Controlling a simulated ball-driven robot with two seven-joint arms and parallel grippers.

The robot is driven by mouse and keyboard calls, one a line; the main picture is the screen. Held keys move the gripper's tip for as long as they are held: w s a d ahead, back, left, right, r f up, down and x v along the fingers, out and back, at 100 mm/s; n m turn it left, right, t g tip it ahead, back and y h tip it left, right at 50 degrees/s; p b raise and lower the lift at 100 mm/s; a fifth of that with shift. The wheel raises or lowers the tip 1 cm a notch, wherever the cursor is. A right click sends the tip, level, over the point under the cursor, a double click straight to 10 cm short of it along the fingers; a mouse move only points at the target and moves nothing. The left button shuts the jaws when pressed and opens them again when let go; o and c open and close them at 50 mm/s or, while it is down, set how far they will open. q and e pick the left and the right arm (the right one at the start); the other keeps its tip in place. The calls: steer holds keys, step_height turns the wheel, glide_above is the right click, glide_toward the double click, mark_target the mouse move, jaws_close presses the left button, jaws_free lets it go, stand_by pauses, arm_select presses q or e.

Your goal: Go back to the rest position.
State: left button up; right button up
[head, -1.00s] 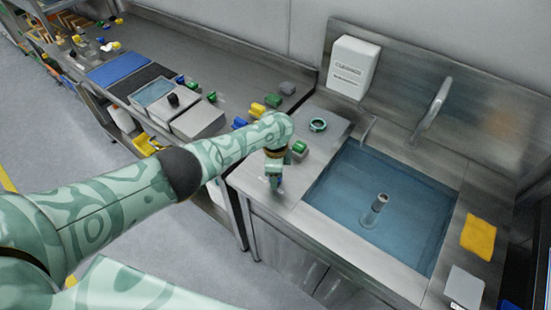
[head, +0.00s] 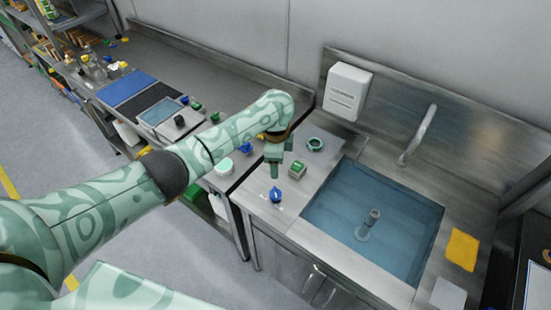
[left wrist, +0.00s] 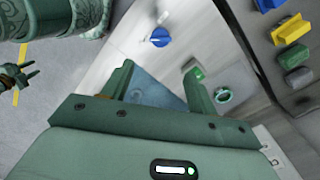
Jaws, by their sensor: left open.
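My left gripper (head: 274,168) is open and empty, above the steel counter just left of the sink. In the left wrist view its two fingers (left wrist: 160,92) stand wide apart with nothing between them. A blue part with a knob-like top (head: 276,195) stands on the counter below and in front of the gripper; it also shows in the left wrist view (left wrist: 159,37), apart from the fingers. What looks like my right gripper (left wrist: 18,77) shows small at the left edge of the left wrist view; its jaw state is unclear.
A green-topped block (head: 297,169) and a green ring (head: 315,144) stand close right of the gripper. The water-filled sink (head: 335,225) has an upright pipe (head: 368,225). A soap dispenser (head: 347,91) hangs behind. A yellow cloth (head: 462,249) lies right.

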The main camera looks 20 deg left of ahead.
arm_select(q)
steer(key=s+d+f+n+t+h, duration=0.1)
steer(key=s+d+f+n+t, duration=0.25)
steer(key=s, duration=0.65)
steer(key=s+a+r+n+t+y, duration=0.25)
steer(key=s+a+r, duration=0.25)
steer(key=s+a, duration=0.4)
steer(key=s+a+r+n+t+y, duration=0.1)
steer(key=s+a+r+n+y, duration=0.3)
steer(key=s+a, duration=0.5)
steer(key=s+d+f+m+g+h+b, duration=0.1)
steer(key=d+f+h+b, duration=0.15)
steer(key=f, duration=1.25)
steer(key=s+d+f+g+h+b, duration=0.15)
steer(key=f+b, duration=0.25)
steer(key=f, duration=1.2)
steer(key=s+f+n+g+h+b, duration=0.1)
steer(key=s+f+n+g+b, duration=0.2)
steer(key=s+f, duration=1.7)
step_height(320, 180, down, 4)
steer(key=b, duration=0.3)
steer(key=shift+d+r, duration=0.2)
steer(key=shift+r, duration=0.05)
